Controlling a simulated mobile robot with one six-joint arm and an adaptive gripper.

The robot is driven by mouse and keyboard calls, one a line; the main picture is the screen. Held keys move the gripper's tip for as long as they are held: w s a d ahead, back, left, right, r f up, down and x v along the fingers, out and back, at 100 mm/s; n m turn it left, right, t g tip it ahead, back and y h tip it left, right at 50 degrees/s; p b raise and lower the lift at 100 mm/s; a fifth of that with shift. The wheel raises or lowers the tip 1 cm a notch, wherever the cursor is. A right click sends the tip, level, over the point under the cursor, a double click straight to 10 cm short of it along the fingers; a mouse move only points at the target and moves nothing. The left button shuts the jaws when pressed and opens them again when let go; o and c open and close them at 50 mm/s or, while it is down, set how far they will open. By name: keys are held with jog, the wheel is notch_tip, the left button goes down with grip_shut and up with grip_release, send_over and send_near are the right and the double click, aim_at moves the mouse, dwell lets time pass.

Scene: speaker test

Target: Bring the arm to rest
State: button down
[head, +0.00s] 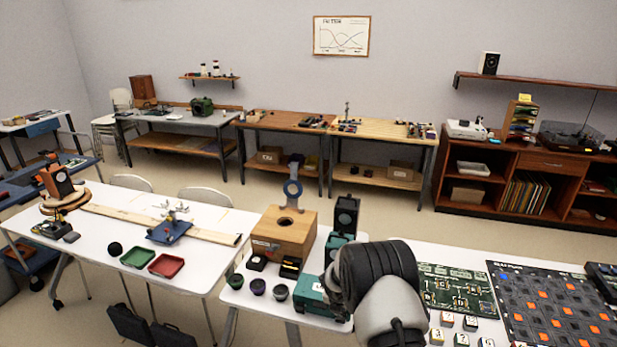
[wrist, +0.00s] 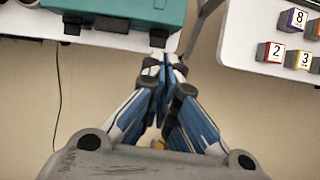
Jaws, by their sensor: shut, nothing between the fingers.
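My gripper (wrist: 166,68) shows in the wrist view with its blue and white fingers brought together at the tips and nothing between them. It hangs over the gap between two white tables, with floor below. The tips are close to the edge of the left table, near a teal case (wrist: 125,8); I cannot tell whether they touch it. In the head view my arm (head: 375,285) reaches up at the lower middle, beside the teal device (head: 311,294), and hides its own fingers.
A wooden box (head: 284,235) and several small dark cups stand on the middle table. Numbered blocks (wrist: 270,52), a green circuit board (head: 455,290) and a dark grid board (head: 560,310) lie on the right table. Open floor lies behind the tables.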

jog(key=s+d+r+m+b, duration=0.1)
jog(key=s+r+m+b, duration=0.1)
jog(key=s+r+m, duration=0.5)
jog(key=s+d+r+m+b, duration=0.1)
jog(key=s+r+m, duration=0.3)
jog(key=r, duration=0.8)
jog(key=s+d+r+m+b, duration=0.2)
jog(key=s+r+m, duration=0.3)
jog(key=r, duration=0.4)
jog(key=s+a+m+b, duration=0.1)
jog(key=s+m, duration=0.6)
jog(key=s, duration=0.7)
jog(key=s+a+r+m+y+b, duration=0.1)
jog(key=s+m+b, duration=0.1)
jog(key=s+m, duration=0.6)
jog(key=s, duration=0.6)
jog(key=shift+a+r+m+b, duration=0.25)
jog(key=shift+a+m+b, duration=0.05)
jog(key=shift+b, duration=0.05)
